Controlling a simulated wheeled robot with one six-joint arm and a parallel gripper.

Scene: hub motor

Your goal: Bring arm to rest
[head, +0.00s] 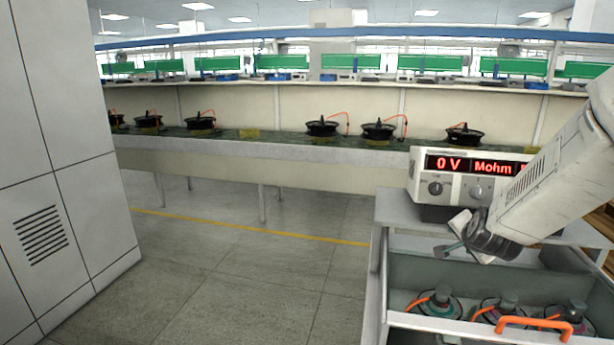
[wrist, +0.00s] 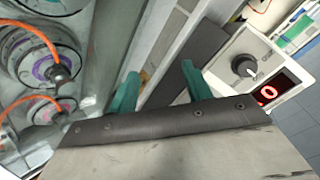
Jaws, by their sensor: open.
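My arm comes in from the right in the head view, with my gripper (head: 451,236) low over the cart, in front of the meter. In the wrist view my gripper (wrist: 160,90) shows two teal fingers standing apart with nothing between them. The meter (head: 429,163) is a white box with a red display reading "0 V" and "Mohm". Its knob and part of its display also show at the right of the wrist view (wrist: 263,62).
The grey cart (head: 377,270) holds several hub motors (head: 436,304) with orange cables in its lower tray. An orange handle (head: 530,322) is at its front. A long bench (head: 290,155) with black motors stands behind. A grey cabinet (head: 60,150) is at left. The floor between is clear.

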